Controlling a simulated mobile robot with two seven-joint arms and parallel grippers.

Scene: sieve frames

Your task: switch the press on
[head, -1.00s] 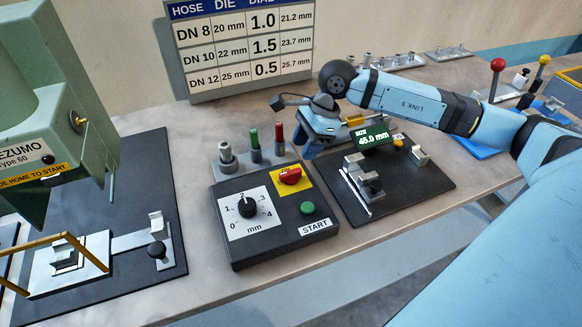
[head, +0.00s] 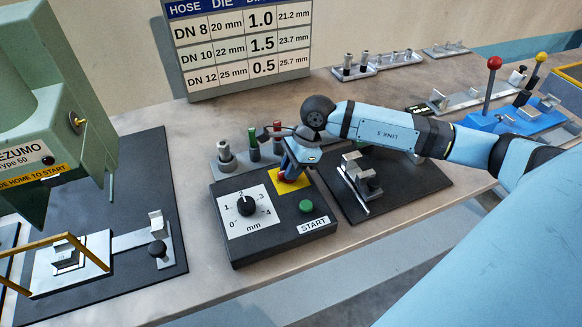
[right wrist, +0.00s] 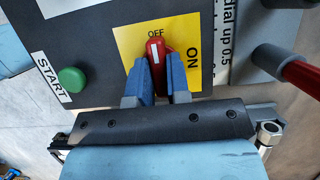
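The black control box (head: 262,248) carries a red rotary switch (right wrist: 156,48) on a yellow plate (head: 300,187), a black mm dial (head: 246,206) and a green START button (head: 306,206). In the right wrist view the plate reads OFF at the top and ON at the right; the switch's white mark points to OFF. My right gripper (right wrist: 161,80) is over the switch, its two blue fingers close on either side of it and seemingly gripping it. In the head view the gripper (head: 284,177) mostly hides the switch. The green press (head: 55,110) stands at the left. My left gripper is out of view.
Green and red posts (head: 253,145) stand in a grey holder behind the box. A black mat with a metal fixture (head: 360,180) lies to the right, under my right arm. A hose and die chart (head: 240,50) stands behind. Levers with red and yellow knobs (head: 494,62) are at the far right.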

